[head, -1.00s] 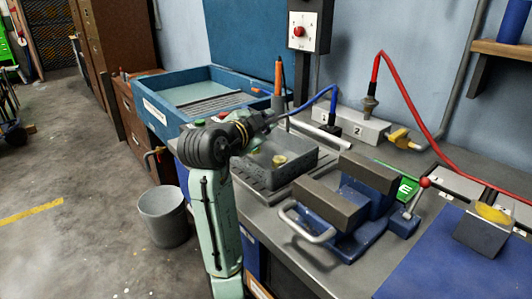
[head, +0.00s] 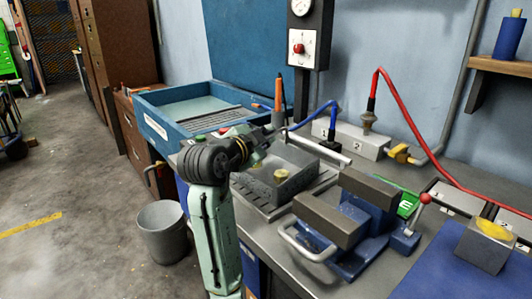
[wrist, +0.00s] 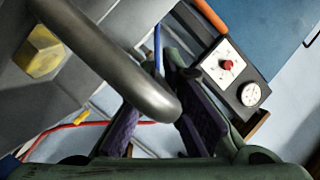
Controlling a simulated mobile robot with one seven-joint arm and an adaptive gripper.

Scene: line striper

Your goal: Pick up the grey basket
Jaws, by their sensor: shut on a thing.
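The grey basket (head: 262,179) is a dark grey open box at the bench's left part, with a yellow piece (head: 282,175) inside. My gripper (head: 268,146) is at the basket's back left edge. In the wrist view my gripper (wrist: 160,127) is shut on the thick, rounded grey bar of the basket (wrist: 110,58), with dark fingers on both sides of it. The yellow piece also shows there (wrist: 40,52). The basket looks level, just over a flat grey plate (head: 325,182); whether it touches the plate, I cannot tell. My arm hides part of its left side.
A blue-grey vise (head: 345,225) stands close to the right of the basket. A blue tub (head: 200,110) lies behind left. A switch post (head: 305,50), a grey block (head: 350,138) with blue and red hoses stand behind. A bin (head: 163,235) is on the floor.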

